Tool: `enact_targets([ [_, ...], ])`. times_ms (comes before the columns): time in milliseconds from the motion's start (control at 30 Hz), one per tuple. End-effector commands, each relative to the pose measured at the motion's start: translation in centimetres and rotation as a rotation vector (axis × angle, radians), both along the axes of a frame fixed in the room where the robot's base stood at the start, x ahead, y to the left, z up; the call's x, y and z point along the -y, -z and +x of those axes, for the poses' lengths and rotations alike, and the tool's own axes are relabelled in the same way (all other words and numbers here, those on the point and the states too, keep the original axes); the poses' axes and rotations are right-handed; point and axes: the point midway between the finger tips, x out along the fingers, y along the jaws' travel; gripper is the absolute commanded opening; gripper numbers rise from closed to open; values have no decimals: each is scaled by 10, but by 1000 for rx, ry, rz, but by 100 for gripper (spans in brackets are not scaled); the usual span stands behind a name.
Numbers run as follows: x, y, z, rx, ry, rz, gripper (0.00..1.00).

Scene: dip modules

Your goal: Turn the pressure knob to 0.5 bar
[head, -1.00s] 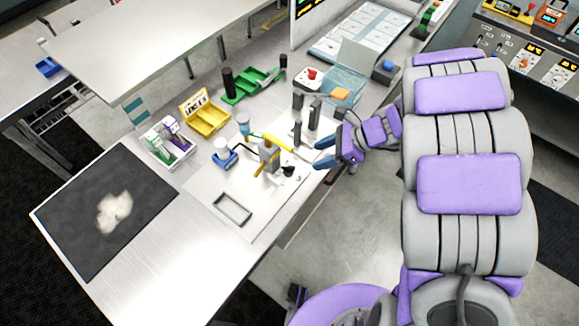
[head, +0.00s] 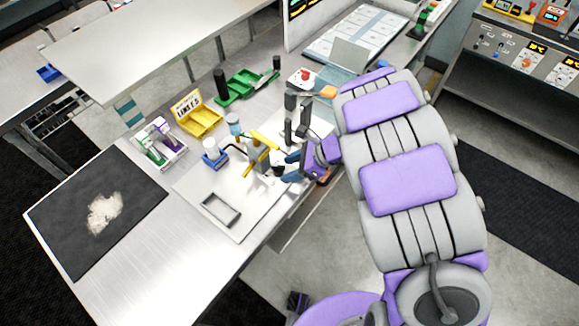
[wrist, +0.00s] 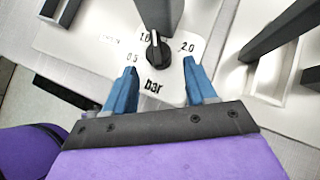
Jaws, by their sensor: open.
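The pressure knob (wrist: 154,48) is black with a white pointer line. In the wrist view it sits on a white dial plate (wrist: 190,72) printed 0.5, 1.0, 2.0 and "bar". The white line points up, near the 1.0 mark. A dark grey post rises just behind the knob. My gripper (wrist: 158,78) is open, its two blue fingers on either side of and short of the knob, and nothing is between them. In the head view my gripper (head: 284,166) is at the board's right edge, and the knob is hard to make out there.
A yellow-handled fixture (head: 260,150) and dark upright posts (head: 291,122) stand close to my gripper. A blue-based cup (head: 214,155), yellow bin (head: 198,115) and dark frame (head: 221,209) are further left.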

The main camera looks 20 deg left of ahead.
Motion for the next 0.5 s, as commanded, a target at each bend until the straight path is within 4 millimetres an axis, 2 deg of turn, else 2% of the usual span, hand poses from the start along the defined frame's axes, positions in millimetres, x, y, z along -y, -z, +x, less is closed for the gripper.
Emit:
enact_targets([
  [67,-6,1,-1,0,-5,-4,55],
  [200,-13,3,-1,0,-7,-10,42],
  [500,-6,1,-1,0,-6,-2,13],
])
